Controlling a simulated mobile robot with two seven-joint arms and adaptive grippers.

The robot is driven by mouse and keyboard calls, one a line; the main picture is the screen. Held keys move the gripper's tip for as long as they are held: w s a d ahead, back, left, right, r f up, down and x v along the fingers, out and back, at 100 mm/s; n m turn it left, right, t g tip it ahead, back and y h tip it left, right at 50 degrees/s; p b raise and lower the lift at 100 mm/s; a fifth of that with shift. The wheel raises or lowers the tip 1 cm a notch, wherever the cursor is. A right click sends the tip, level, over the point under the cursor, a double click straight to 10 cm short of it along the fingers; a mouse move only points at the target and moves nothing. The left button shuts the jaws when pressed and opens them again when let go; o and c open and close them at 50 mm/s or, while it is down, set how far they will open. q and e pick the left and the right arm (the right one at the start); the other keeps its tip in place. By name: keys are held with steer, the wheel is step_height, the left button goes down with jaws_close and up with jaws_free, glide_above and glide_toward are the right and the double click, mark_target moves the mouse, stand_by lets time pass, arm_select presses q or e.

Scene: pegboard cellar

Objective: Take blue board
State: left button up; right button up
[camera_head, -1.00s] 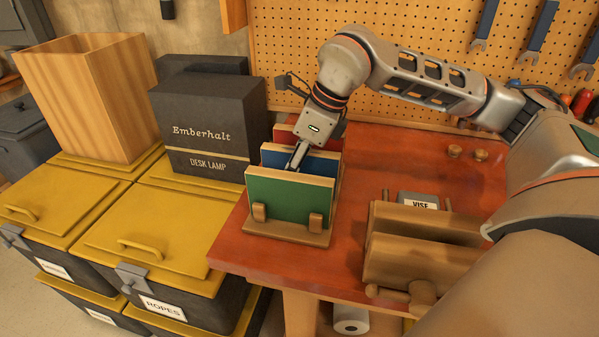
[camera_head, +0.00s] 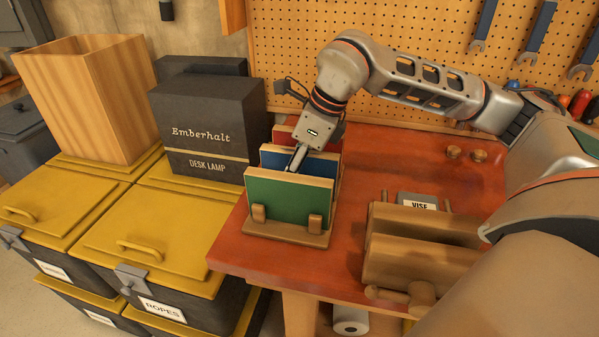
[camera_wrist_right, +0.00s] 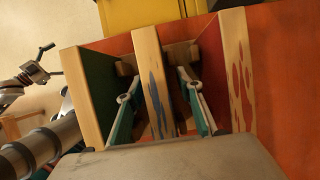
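The blue board (camera_head: 318,166) stands on edge in a wooden rack (camera_head: 285,236) on the red bench, between a green board (camera_head: 290,199) in front and a red board (camera_head: 284,134) behind. My right gripper (camera_head: 295,160) reaches down over it from above. In the right wrist view the fingers of my right gripper (camera_wrist_right: 154,87) are apart, one on each side of the blue board (camera_wrist_right: 154,90), with gaps visible. The green board (camera_wrist_right: 92,90) is to the left and the red board (camera_wrist_right: 236,70) to the right. Part of my left arm shows at the left edge, its gripper (camera_wrist_right: 44,62) small and unclear.
A black desk lamp box (camera_head: 210,130) stands close left of the rack, on yellow-lidded bins (camera_head: 150,235). A wooden vise (camera_head: 420,250) is to the right on the bench (camera_head: 365,165). A pegboard (camera_head: 400,30) with tools is behind.

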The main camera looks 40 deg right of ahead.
jaws_close()
steer(key=shift+r, duration=0.1)
